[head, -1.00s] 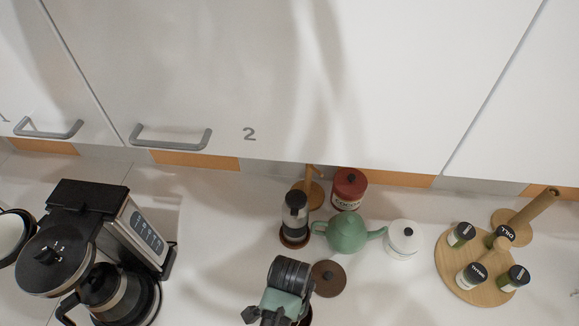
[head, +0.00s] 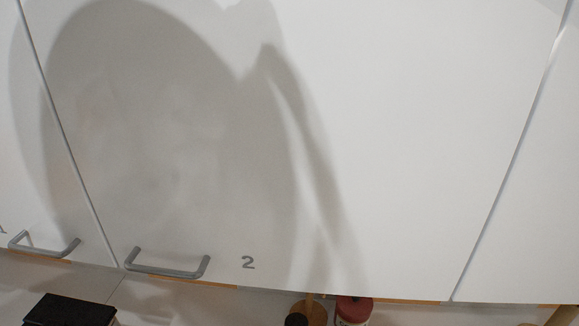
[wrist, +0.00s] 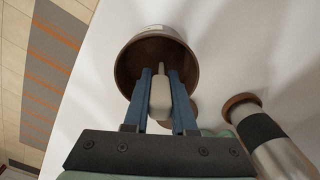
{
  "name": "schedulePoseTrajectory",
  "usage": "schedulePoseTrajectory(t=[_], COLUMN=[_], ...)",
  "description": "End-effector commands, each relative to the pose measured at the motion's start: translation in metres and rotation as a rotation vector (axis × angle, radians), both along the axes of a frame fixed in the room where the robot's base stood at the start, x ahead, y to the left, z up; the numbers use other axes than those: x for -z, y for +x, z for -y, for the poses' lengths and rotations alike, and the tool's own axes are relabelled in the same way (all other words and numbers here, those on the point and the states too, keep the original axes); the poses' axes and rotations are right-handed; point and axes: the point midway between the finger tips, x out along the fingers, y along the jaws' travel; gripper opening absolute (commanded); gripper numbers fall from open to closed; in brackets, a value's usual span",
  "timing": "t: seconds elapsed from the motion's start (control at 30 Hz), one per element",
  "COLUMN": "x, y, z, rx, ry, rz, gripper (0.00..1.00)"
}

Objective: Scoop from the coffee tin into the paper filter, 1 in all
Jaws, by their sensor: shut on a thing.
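My gripper (wrist: 160,78) shows in the wrist view, its two blue fingers shut on a pale, narrow handle (wrist: 160,98), seemingly the scoop's. The fingers and the handle point into the open mouth of a round tin (wrist: 150,32) with a brown inside, seemingly the coffee tin. The scoop's bowl is hidden, and I cannot tell whether it holds coffee. The head view shows neither my gripper nor the tin. The paper filter is in neither current view.
In the wrist view, a silver cylinder with a dark band (wrist: 262,128) lies close to the right of my gripper. In the head view, white cabinet doors (head: 400,150) fill most of the picture. A black appliance top (head: 75,309) and a red tin (head: 354,309) show at the bottom edge.

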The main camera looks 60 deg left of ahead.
Motion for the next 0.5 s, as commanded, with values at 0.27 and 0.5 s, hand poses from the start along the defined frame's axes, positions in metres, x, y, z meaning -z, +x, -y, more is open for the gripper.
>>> schedulePoseTrajectory(t=[0.27,0.5], x=[-0.005,-0.030], y=[0.000,0.000], z=[0.000,0.000], rx=[0.000,0.001], ry=[0.000,0.000], rz=[0.000,0.000], gripper=[0.00,0.00])
